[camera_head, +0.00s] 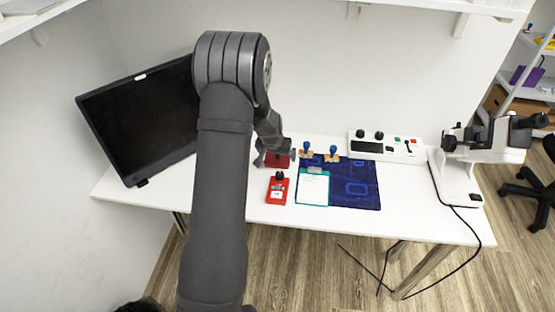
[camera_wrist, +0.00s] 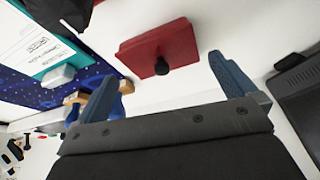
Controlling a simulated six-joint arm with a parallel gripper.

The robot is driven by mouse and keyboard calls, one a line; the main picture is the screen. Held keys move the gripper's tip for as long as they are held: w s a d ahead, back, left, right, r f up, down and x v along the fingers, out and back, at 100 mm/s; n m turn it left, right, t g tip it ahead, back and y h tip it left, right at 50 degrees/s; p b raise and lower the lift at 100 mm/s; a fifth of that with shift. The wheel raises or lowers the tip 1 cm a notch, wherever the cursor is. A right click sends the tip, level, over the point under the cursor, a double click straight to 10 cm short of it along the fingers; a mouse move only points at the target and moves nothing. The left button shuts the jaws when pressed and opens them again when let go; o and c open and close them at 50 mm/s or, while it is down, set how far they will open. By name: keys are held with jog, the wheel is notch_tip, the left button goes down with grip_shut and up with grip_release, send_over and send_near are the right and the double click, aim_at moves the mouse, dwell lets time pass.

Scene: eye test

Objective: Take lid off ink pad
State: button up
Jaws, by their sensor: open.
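A red ink pad with a plain red lid (camera_wrist: 145,42) and a black knob (camera_wrist: 162,67) lies on the white table. In the head view its red body (camera_head: 278,162) is partly hidden by my gripper (camera_head: 276,154). In the wrist view my gripper (camera_wrist: 162,70) is open, its two blue-grey fingers spread to either side of the knob. Nothing is held between them. I cannot tell how high the fingertips are above the lid. A second red item (camera_head: 278,193), with a white label and a black knob, lies nearer the front edge.
A teal clipboard (camera_head: 313,190) lies on a blue mat (camera_head: 360,187) at the right. Two blue-handled stamps (camera_head: 306,150) (camera_head: 333,153) stand at its back edge. Behind is a control box (camera_head: 400,149); a dark monitor (camera_head: 135,120) leans left and a microscope (camera_head: 460,165) stands far right.

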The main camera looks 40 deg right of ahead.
jog(key=shift+x, duration=0.85)
jog(key=c, duration=0.8)
jog(key=shift+r, duration=0.15)
